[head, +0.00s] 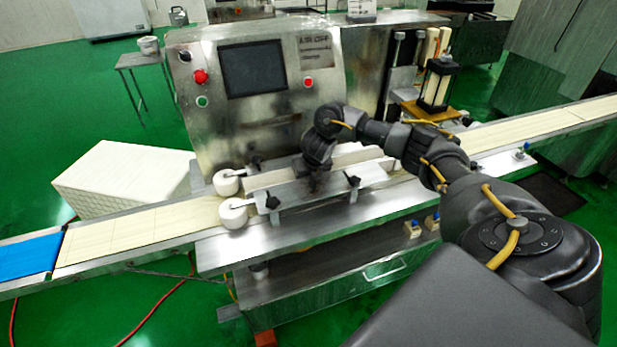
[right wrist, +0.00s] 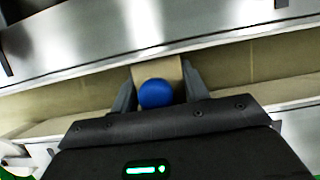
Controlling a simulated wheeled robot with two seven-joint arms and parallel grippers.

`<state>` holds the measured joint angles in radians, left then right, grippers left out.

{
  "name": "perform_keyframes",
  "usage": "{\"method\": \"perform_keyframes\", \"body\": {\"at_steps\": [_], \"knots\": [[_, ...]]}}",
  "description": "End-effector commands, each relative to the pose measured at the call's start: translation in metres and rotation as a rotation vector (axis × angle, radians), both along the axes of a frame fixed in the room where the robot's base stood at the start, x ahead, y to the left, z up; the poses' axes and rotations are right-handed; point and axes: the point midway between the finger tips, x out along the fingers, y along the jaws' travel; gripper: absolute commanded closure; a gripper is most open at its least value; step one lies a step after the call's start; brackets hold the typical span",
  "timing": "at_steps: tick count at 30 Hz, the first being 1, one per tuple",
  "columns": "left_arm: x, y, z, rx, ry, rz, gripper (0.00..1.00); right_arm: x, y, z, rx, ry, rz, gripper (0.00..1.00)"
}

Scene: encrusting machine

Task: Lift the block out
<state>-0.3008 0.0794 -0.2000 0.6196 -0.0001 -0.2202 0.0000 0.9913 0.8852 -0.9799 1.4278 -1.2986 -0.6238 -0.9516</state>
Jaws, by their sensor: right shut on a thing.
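A tan block (right wrist: 155,73) with a round blue part (right wrist: 156,93) on its near side sits between the fingers of my right gripper (right wrist: 158,88) in the right wrist view. The fingers are shut on it, one on each side. The block is over or in the belt channel, between metal guide walls; I cannot tell whether it touches the belt. In the head view my right gripper (head: 314,183) points down into the channel of the machine, and the arm hides the block. My left gripper is not in view.
The steel machine (head: 200,125) with screen and red buttons stands behind the channel. White rollers (head: 233,214) stand at the channel's left end. A cream belt (head: 130,230) runs left to a blue section (head: 30,257). A yellow-topped unit (head: 430,108) stands at the right.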

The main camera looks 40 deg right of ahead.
Motion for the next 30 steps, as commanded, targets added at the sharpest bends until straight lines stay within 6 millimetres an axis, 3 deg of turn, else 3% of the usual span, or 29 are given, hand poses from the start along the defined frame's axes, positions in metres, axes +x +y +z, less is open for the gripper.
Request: {"method": "perform_keyframes", "body": {"at_steps": [30], "knots": [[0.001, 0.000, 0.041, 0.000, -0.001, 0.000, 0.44, 0.001, 0.000, 0.047, 0.001, -0.003, -0.001, 0.79]]}}
